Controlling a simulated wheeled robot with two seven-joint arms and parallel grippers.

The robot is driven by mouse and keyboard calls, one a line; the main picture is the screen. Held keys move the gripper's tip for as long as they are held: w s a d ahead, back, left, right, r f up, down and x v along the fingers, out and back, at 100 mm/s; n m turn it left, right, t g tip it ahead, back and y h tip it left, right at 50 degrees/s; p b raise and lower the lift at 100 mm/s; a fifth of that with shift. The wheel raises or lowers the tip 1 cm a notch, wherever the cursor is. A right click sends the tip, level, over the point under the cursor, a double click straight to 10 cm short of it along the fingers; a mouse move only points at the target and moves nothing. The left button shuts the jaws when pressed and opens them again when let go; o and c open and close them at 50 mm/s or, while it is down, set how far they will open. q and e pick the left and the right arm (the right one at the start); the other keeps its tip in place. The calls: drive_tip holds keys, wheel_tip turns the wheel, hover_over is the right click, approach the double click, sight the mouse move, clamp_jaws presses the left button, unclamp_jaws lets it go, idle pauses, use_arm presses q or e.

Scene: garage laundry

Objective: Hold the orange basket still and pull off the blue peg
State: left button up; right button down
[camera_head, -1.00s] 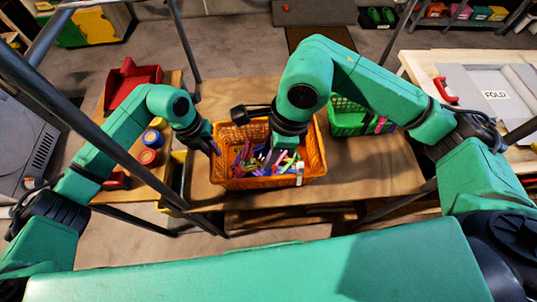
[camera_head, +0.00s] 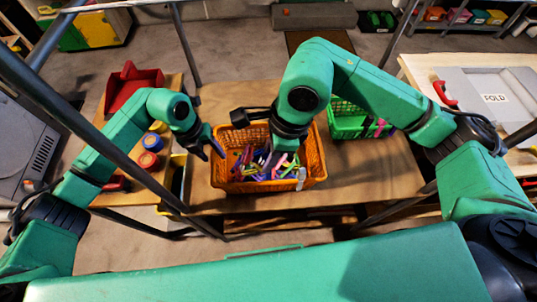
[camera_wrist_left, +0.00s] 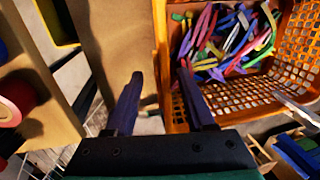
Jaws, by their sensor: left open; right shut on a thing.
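The orange basket (camera_head: 222,183) stands on the wooden table and holds many mixed-colour pegs (camera_head: 245,165). It also shows in the left wrist view (camera_wrist_left: 290,65). My left gripper (camera_head: 213,152) is open at the basket's left wall. In the left wrist view its dark fingers (camera_wrist_left: 158,85) show one on the outer side and one on the inner side of that wall. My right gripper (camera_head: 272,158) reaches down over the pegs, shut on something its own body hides. I cannot single out the blue peg for certain among the pegs. A white tag (camera_head: 301,174) hangs at the basket's front right.
A green basket (camera_head: 348,123) with pegs stands behind to the right. A side bench at left carries a red bin (camera_head: 132,80) and round tubs (camera_head: 152,142). Dark metal posts stand in front and behind. Bare tabletop (camera_head: 375,180) lies right of the orange basket.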

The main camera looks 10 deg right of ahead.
use_arm(q)
wheel_tip(320, 180, up, 12)
drive_tip(key=a, duration=0.2)
drive_tip(key=shift+w+a, duration=0.1)
drive_tip(key=shift+w, duration=0.05)
